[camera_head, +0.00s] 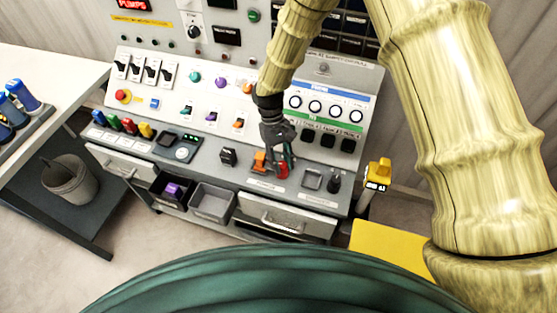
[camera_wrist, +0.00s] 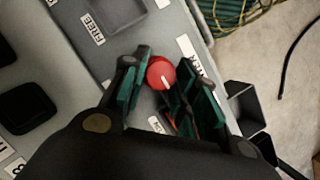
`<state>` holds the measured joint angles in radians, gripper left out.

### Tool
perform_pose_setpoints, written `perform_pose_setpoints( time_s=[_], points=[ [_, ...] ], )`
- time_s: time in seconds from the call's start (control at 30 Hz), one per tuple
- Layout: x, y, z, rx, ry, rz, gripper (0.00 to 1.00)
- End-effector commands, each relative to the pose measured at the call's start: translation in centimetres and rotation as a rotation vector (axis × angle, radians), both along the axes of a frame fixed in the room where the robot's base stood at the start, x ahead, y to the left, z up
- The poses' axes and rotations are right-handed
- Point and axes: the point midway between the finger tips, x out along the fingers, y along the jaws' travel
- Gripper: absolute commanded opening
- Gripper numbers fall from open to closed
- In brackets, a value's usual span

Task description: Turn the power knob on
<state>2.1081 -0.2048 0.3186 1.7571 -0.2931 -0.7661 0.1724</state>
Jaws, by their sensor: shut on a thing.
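A red round knob (camera_head: 283,170) sits on the grey front ledge of the control panel, right of an orange piece (camera_head: 259,161). In the wrist view the knob (camera_wrist: 161,73) shows a short white pointer line on its face. My gripper (camera_head: 281,160) reaches down from above, with its green-padded fingers (camera_wrist: 160,66) on both sides of the knob, shut on it. The fingers hide parts of the knob's sides. Labels beside the knob are partly covered, and I cannot read them fully.
A square recess (camera_head: 312,180) and a dark upright knob (camera_head: 334,181) are to the right. A black switch (camera_head: 228,157) is to the left. Drawers and a grey bin (camera_head: 212,203) sit below the ledge. A yellow post (camera_head: 377,174) stands at the right end.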

Motion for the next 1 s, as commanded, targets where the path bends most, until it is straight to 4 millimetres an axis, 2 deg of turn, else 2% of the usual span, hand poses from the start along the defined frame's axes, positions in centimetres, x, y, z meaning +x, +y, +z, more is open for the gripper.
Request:
perform_pose_setpoints(
  time_s=[0.57, 0.6, 0.7, 1.0],
  points=[
    [0.14, -0.27, 0.04, -0.004, -0.002, 0.032, 0.05],
    [0.13, -0.28, 0.04, -0.004, -0.002, 0.032, 0.33],
    [0.08, -0.23, 0.02, -0.003, 0.0, 0.033, 0.51],
    [0.02, -0.05, 0.02, -0.002, 0.0, 0.033, 0.51]
  ],
)
